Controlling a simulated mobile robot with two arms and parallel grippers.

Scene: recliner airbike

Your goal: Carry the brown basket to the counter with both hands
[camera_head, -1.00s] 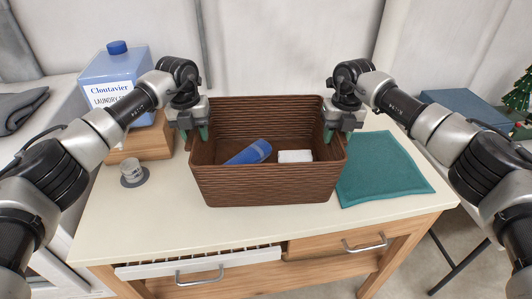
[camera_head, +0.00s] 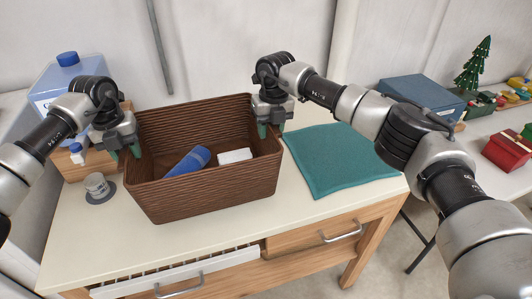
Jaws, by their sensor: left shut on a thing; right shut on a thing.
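The brown basket (camera_head: 215,194) is a woven rectangular box at the middle left of the head view, over the cream counter top (camera_head: 235,228). A blue cylinder (camera_head: 188,161) and a white block (camera_head: 235,156) lie inside it. My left gripper (camera_head: 124,152) is shut on the basket's left wall. My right gripper (camera_head: 270,130) is shut on its right wall near the back corner. The fingertips are partly hidden by the walls. I cannot tell whether the basket's underside touches the counter top.
A teal cloth (camera_head: 338,160) lies right of the basket. A small metal-coloured container (camera_head: 97,187) on a grey disc stands close to its left. A laundry jug (camera_head: 68,82) is behind at left. A blue box (camera_head: 424,97) and a small tree (camera_head: 474,64) stand on the right-hand surface.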

